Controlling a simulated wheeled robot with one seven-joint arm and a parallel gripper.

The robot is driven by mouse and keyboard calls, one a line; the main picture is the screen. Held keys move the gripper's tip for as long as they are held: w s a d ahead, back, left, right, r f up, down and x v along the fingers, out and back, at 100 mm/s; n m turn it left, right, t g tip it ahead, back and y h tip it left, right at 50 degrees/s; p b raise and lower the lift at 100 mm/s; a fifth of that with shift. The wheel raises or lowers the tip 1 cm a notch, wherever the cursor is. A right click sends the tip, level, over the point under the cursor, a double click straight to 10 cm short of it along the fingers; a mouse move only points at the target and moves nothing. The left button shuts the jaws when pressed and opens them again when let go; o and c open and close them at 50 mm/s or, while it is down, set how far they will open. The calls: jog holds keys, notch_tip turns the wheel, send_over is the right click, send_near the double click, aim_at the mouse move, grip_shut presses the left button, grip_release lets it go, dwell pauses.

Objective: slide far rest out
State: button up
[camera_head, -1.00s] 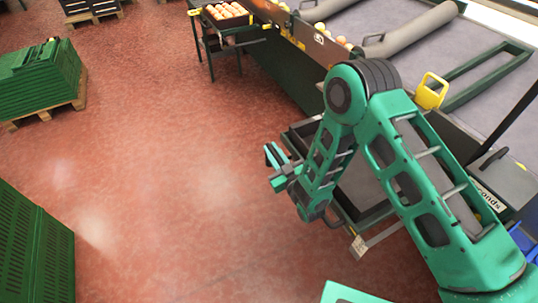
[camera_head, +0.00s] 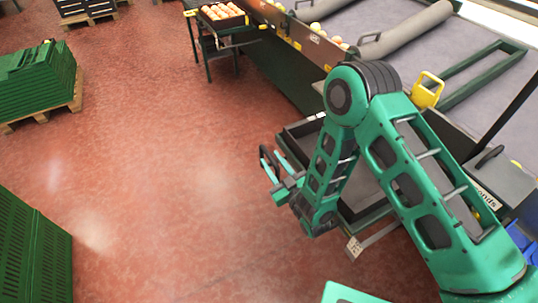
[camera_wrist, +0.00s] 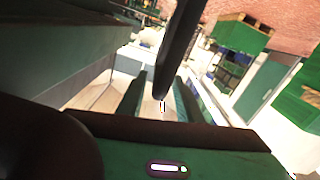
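A dark, low-sided rest (camera_head: 297,131) juts from the sorting line's near side, partly hidden behind my arm. Farther along, another dark rest on legs (camera_head: 209,41) stands out from the line and bears a crate of oranges (camera_head: 222,12). I cannot tell for certain which is the task's far rest. My gripper (camera_head: 270,164) is just left of the nearer rest, over the floor. In the wrist view, my fingers (camera_wrist: 158,98) stand apart, and a dark bar (camera_wrist: 178,45) crosses in front of them. I cannot tell whether it lies between them; no grip shows.
The sorting line (camera_head: 290,75) runs along the right, with grey rollers and a yellow handle (camera_head: 427,91) on top. Stacked green crates stand on a pallet (camera_head: 45,112) at left, and another green stack (camera_head: 35,250) stands at lower left. The red floor between is clear.

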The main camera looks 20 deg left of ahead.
aim_at(278, 169)
jog(key=v, duration=0.6)
dwell(0.4)
